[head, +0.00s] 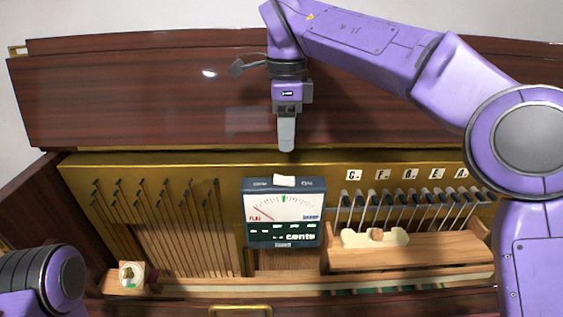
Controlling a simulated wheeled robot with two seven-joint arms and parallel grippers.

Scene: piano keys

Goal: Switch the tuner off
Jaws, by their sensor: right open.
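The tuner (283,235) is a dark blue box with a white dial face. It stands upright in the middle of the open piano, against the brass-coloured plate. A white switch (284,181) sits at its top edge, with small labels on both sides that I cannot read surely. The dial has a thin needle left of centre, and white display marks show below it. My right gripper (287,146) is open and empty, seen edge-on, pointing down above the switch and apart from it in the picture. Only a link of my left arm shows at the lower left; its gripper is out of view.
Piano strings and pins (160,225) lie left of the tuner. Dark-tipped levers (405,202) under letter labels stand to its right, behind a wooden block (410,257). A small white-topped piece (131,275) sits at the lower left. The raised brown lid (160,90) is behind.

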